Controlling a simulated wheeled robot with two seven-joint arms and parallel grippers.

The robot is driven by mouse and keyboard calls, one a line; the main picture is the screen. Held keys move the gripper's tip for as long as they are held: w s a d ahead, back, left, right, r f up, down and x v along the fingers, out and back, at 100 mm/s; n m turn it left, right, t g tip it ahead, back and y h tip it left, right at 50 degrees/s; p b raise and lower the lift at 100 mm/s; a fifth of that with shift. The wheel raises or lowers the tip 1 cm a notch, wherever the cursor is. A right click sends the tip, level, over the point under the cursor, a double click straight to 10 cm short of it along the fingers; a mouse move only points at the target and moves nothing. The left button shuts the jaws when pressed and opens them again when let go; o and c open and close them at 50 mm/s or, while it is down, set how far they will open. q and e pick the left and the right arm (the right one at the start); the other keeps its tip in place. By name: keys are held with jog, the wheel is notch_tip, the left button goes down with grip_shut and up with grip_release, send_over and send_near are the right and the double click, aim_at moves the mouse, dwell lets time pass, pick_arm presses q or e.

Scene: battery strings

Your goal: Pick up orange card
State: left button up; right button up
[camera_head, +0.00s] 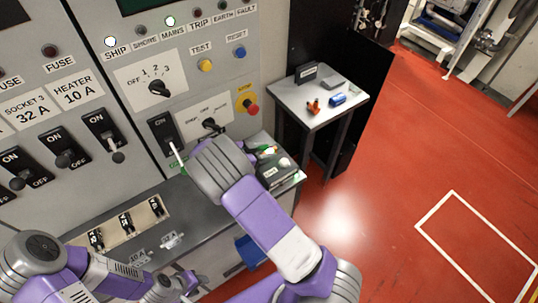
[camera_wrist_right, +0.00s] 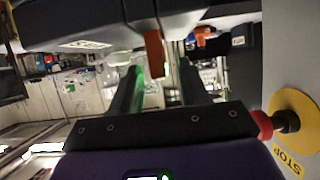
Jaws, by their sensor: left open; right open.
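An orange card (camera_wrist_right: 154,54) shows upright in the right wrist view, against or beside a dark box (camera_wrist_right: 70,30). My right gripper (camera_wrist_right: 163,80) is open, with one dark finger on each side of the card in that view. I cannot tell whether either finger touches it. In the head view the right gripper (camera_head: 266,151) is at the right end of the panel, its fingers mostly hidden behind my wrist. I cannot make out the card there. My left gripper (camera_head: 186,281) is open and empty at the lower left, below the counter edge.
A red stop button (camera_head: 251,107) on yellow sits just above the right gripper; it also shows in the right wrist view (camera_wrist_right: 265,125). Switches line the grey panel (camera_head: 215,95). A small table (camera_head: 330,118) holds an orange item (camera_head: 313,106) and a blue cylinder (camera_head: 338,99). The red floor is clear.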

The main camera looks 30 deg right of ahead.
jog(key=shift+x, duration=1.1)
grip_shut()
jog(key=shift+w, duration=0.1)
